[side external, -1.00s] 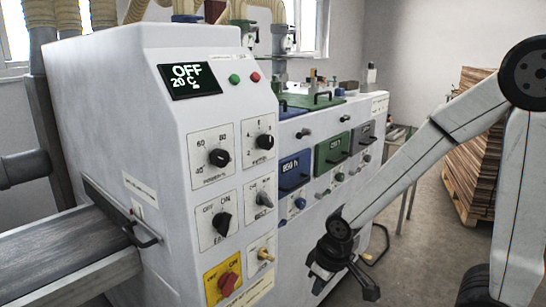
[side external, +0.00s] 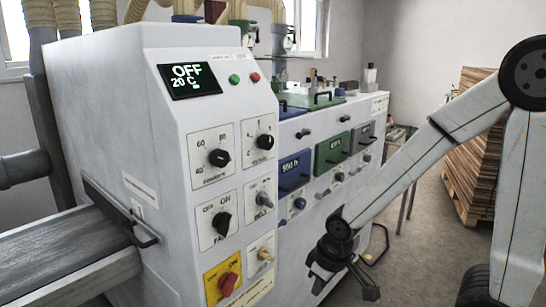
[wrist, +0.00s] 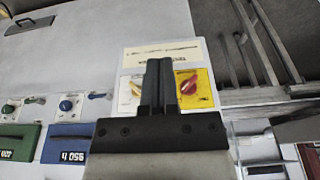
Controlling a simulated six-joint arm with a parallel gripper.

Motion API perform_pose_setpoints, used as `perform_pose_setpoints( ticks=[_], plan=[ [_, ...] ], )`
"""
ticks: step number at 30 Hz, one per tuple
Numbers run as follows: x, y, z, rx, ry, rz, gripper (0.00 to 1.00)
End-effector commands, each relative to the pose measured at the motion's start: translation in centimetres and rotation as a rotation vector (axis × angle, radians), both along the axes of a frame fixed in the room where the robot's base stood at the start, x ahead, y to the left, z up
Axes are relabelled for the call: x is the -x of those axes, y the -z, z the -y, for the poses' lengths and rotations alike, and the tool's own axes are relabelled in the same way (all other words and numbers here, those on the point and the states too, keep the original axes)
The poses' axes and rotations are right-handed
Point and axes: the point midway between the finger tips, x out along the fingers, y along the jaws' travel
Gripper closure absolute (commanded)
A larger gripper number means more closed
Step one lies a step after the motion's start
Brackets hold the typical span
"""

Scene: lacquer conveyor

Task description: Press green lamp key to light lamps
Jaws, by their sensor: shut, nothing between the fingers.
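The green round button (side external: 234,79) sits high on the white machine's front, left of a red button (side external: 255,77) and right of the display (side external: 190,80), which reads OFF and 20 C. My gripper (side external: 345,288) is low in front of the machine, right of the yellow switch plate and well below the green button. In the wrist view my gripper (wrist: 158,75) is shut and empty. Its fingers appear between the brass knob (wrist: 136,90) and the red knob (wrist: 188,86). The green button is not visible in the wrist view.
Blue (side external: 294,172) and green (side external: 332,151) boxes project from the machine's side. Stacked wood (side external: 470,150) stands behind my arm.

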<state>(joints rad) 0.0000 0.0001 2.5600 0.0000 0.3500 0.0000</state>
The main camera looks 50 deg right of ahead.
Motion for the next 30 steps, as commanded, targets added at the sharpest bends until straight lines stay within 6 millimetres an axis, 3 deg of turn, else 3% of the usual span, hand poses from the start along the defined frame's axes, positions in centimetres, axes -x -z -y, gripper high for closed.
perform_pose_setpoints(
  ticks=[23, 30],
  plan=[
    [-0.1, 0.0, 0.0, 0.001, -0.001, 0.002, 1.0],
    [-1.8, -1.0, 0.8, 0.027, -0.014, 0.048, 1.0]
  ],
)
